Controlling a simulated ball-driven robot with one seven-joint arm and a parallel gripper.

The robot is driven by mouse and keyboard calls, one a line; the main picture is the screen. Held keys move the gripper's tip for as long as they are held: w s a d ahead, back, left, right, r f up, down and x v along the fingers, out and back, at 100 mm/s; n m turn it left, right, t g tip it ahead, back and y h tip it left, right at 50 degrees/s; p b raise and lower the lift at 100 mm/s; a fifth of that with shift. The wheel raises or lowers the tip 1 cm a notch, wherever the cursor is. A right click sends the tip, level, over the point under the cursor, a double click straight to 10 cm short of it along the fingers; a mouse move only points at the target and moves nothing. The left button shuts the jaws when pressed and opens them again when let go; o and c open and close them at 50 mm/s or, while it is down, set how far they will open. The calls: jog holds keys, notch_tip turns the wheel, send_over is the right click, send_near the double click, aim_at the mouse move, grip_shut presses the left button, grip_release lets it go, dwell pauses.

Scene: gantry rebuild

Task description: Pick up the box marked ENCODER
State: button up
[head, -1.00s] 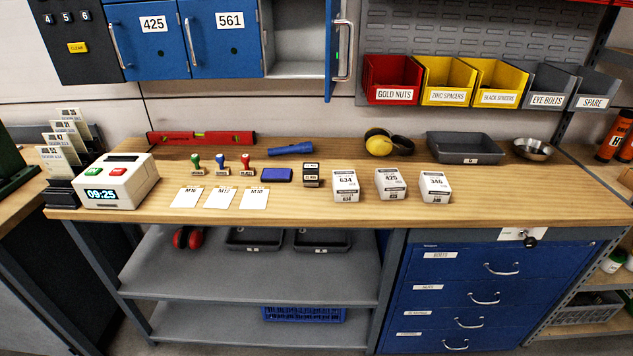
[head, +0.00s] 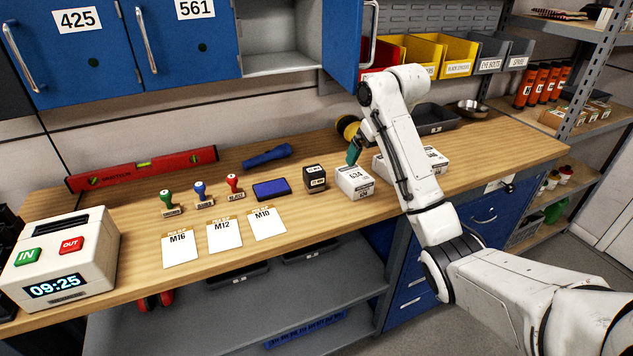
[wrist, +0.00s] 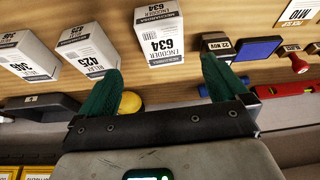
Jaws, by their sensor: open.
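The ENCODER box (head: 355,182) is a white carton with a grey label reading 634. It stands upright on the wooden bench beside the date stamp. In the wrist view the ENCODER box (wrist: 159,36) shows its label face, with "ENCODER 634" legible. My gripper (wrist: 161,70) is open and empty. Its two green fingers are spread wide, with the box beyond their tips and roughly between them. In the head view my gripper (head: 354,150) is at the box's back edge, partly hidden by my arm; contact cannot be told.
The RELAY 425 box (wrist: 88,50) and a 346 box (wrist: 27,57) stand on one side. The date stamp (head: 315,178) and blue ink pad (head: 271,190) are on the other. An open blue cabinet door (head: 351,45) hangs above. Cards (head: 225,235) lie in front.

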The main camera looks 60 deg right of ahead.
jog(key=shift+w+d+f, duration=0.1)
jog(key=shift+w+d, duration=0.05)
jog(key=shift+d, duration=0.05)
send_over(356, 175)
jog(key=s, duration=0.2)
jog(key=f, duration=0.4)
jog(key=shift+w+a+f, duration=0.15)
jog(key=shift+a+f, duration=0.1)
jog(key=shift+a, duration=0.05)
jog(key=shift+p+x, duration=0.6)
jog(key=shift+x, duration=2)
jog(key=shift+a, duration=0.15)
jog(key=shift+f, duration=0.3)
jog(key=shift+c, duration=0.4)
jog(key=c, duration=1.1)
